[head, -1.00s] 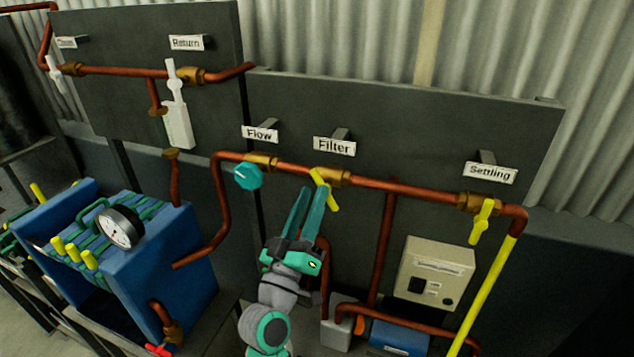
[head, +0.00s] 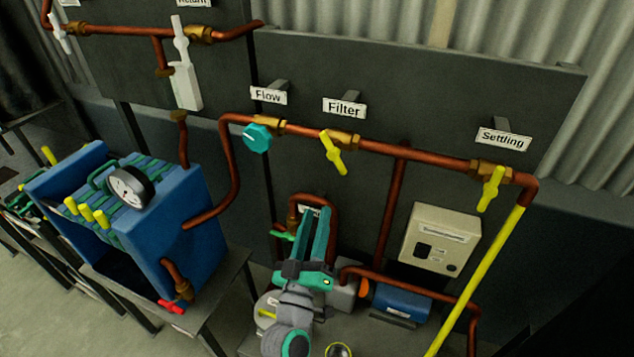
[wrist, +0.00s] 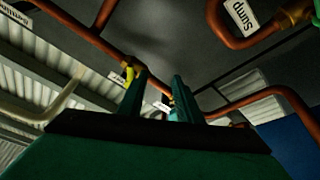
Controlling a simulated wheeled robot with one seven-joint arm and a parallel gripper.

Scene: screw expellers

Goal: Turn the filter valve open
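The filter valve has a yellow handle (head: 333,152) on a brass fitting in the copper pipe, below the "Filter" sign (head: 344,107). The handle is tilted across the pipe, its lower end to the right. My gripper (head: 317,218) is below the valve, fingers pointing up, clear of the handle. In the wrist view the fingers (wrist: 155,95) stand apart with nothing between them. The yellow filter handle (wrist: 129,73) shows just beyond the left finger there, partly hidden.
The teal flow knob (head: 257,138) is to the left and the yellow settling valve (head: 491,189) to the right. A copper pipe loop (head: 333,206) stands close around my gripper. A beige control box (head: 440,238) and blue motor (head: 401,302) are at lower right.

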